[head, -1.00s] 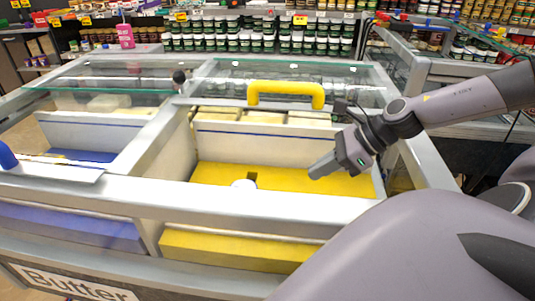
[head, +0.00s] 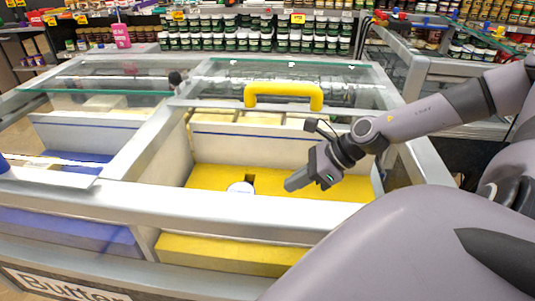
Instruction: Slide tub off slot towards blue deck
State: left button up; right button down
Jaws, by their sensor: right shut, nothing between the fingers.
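A white round tub (head: 240,188) sits on the yellow deck (head: 212,177) inside the right bay of the chest, its lower part hidden by the front rail. A dark slot (head: 250,180) shows in the yellow deck just behind and to the right of the tub. The blue deck (head: 82,160) lies in the left bay, beyond a light divider. My right gripper (head: 290,184) is shut and empty, over the yellow deck to the right of the tub and apart from it. My left gripper is not in view.
The divider (head: 150,150) stands between the two bays. A yellow handle (head: 284,90) is on the glass lid behind. The front rail (head: 210,208) runs in front of the tub. Shelves with many jars (head: 255,35) stand at the back.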

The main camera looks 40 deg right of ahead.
aim_at(240, 187)
jog(key=shift+w+a+f, duration=0.15)
jog(key=shift+a+f, duration=0.05)
jog(key=shift+f, duration=0.2)
jog(key=shift+b+x, duration=1.2)
jog(key=shift+x, duration=0.2)
jog(key=shift+w, duration=0.2)
jog(key=shift+w+a+b, duration=0.7)
jog(key=shift+w+b, duration=0.05)
jog(key=shift+b, duration=0.2)
jog(key=shift+w+a+r+b, duration=0.15)
jog(key=shift+w+a+b, duration=0.2)
jog(key=shift+w, duration=0.15)
jog(key=shift+w+a, duration=0.15)
jog(key=shift+r, duration=0.1)
